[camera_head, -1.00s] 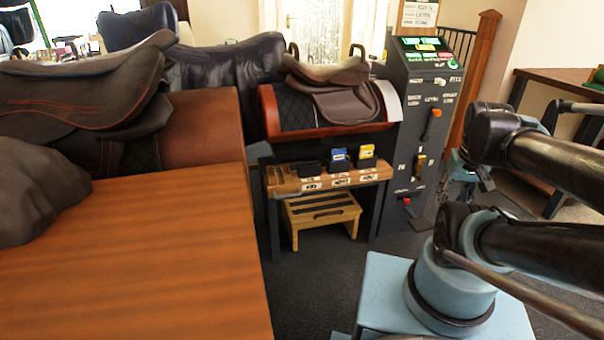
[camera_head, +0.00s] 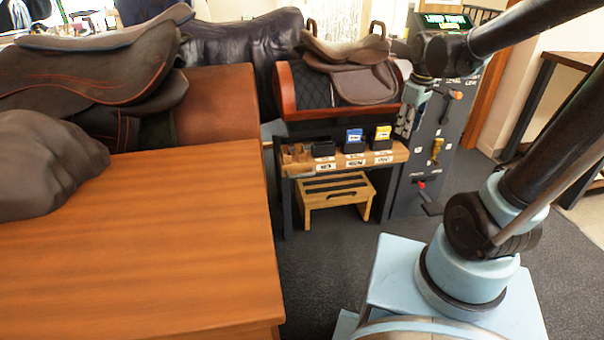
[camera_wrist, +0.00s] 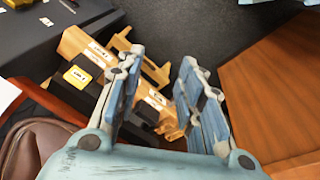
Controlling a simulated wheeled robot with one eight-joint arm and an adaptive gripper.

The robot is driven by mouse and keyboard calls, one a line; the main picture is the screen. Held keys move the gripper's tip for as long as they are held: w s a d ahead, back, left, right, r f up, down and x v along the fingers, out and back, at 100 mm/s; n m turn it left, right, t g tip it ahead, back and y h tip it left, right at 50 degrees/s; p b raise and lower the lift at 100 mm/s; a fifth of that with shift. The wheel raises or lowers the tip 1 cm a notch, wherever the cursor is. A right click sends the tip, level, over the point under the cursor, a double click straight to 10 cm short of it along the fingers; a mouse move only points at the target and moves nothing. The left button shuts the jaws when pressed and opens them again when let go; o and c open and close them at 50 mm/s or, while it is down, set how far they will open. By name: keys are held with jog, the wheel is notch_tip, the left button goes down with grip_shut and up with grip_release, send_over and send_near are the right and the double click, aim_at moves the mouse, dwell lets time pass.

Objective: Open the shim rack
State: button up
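The shim rack (camera_head: 400,157) is a wooden shelf on dark legs. It carries a black, a blue (camera_head: 354,136) and a yellow (camera_head: 382,132) block, with white labels on its front edge. In the wrist view the rack (camera_wrist: 75,42) runs slantwise, with the yellow block (camera_wrist: 77,76) at left; my fingers hide part of it. My gripper (camera_wrist: 162,70) is open and empty, its two blue-grey fingers apart above the rack area. In the head view my gripper (camera_head: 408,118) hangs right of the rack's top, in front of the dark control console (camera_head: 415,195).
The console has an orange handle (camera_head: 455,95), a yellow lever (camera_head: 436,149) and a red knob (camera_head: 421,185). A saddle (camera_head: 350,50) sits on a stand above the rack. A wooden step stool (camera_head: 334,198) stands beneath. A large wooden block (camera_head: 150,240) fills the left.

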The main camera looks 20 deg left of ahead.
jog(key=w+a+f+n, duration=0.2)
jog(key=a+n, duration=0.1)
jog(key=a, duration=0.5)
jog(key=w+a+f+n, duration=0.2)
jog(key=w+a+n, duration=0.1)
jog(key=a, duration=0.6)
jog(key=s+a+f+n, duration=0.25)
jog(key=a+f, duration=0.25)
jog(key=a, duration=0.4)
jog(key=s+a+f+n, duration=0.1)
jog(key=a+f+n, duration=0.35)
jog(key=a, duration=0.55)
send_near(302, 171)
jog(key=shift+m+g, duration=0.3)
jog(key=shift+m, duration=0.1)
jog(key=f, duration=0.2)
jog(key=s+f, duration=0.1)
jog(key=f, duration=0.1)
jog(key=s+d+f, duration=0.1)
jog(key=f, duration=0.1)
jog(key=shift+s+f, duration=0.15)
jog(key=shift+f, duration=0.2)
grip_shut()
